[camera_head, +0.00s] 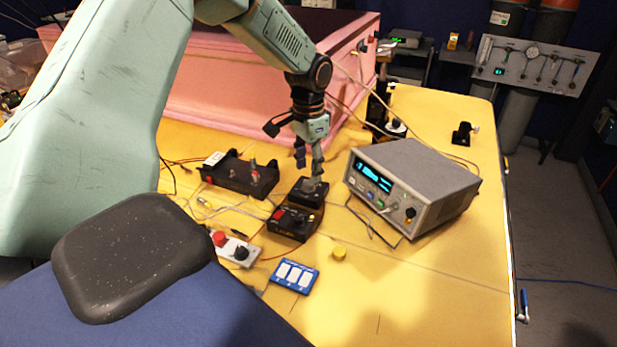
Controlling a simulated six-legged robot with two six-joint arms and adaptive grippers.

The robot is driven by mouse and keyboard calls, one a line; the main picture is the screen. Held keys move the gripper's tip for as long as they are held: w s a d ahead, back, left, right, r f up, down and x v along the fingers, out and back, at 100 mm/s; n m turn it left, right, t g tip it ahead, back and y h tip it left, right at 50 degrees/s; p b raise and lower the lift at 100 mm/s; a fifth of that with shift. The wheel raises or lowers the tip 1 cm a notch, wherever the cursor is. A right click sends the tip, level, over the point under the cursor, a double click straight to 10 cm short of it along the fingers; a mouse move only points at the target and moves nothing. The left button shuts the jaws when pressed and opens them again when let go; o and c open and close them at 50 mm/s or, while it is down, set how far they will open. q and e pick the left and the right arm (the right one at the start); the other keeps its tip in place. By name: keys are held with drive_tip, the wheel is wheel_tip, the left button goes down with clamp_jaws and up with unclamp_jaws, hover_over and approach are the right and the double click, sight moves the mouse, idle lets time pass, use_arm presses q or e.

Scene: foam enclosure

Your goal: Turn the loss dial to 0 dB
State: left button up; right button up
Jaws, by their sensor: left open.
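My left gripper (308,166) comes down from the upper left, open, with its fingers pointing down. It is just above a small black box (309,195), at the box's top. I cannot tell whether the fingertips touch it, and they partly cover what is on its top face. In front stands another black box (293,224) with a red part and a dark knob. A white and grey box (235,249) with a red knob and a black knob lies further to the left. No dial markings are legible, so I cannot tell which knob is the loss dial. My right gripper is not seen.
A grey instrument (412,187) with a lit display stands close right of the gripper. A black device (240,176) with cables is to the left. A blue panel (294,277) and a yellow cap (339,254) lie in front. Pink foam (240,95) rises behind. The yellow table's front right is clear.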

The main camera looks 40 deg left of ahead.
sight(308, 183)
use_arm(q)
drive_tip(key=f, duration=0.2)
drive_tip(key=shift+s+d+f, duration=0.25)
drive_tip(key=shift+s+f, duration=0.05)
drive_tip(key=shift+f, duration=0.05)
drive_tip(key=shift+w+a+f, duration=0.2)
drive_tip(key=shift+w+f, duration=0.1)
drive_tip(key=shift+f, duration=0.2)
drive_tip(key=shift+s+d+r, duration=0.15)
drive_tip(key=shift+s+r, duration=0.1)
drive_tip(key=shift+s, duration=0.05)
drive_tip(key=c, duration=0.4)
drive_tip(key=shift+w+f, duration=0.15)
drive_tip(key=c, duration=0.4)
clamp_jaws()
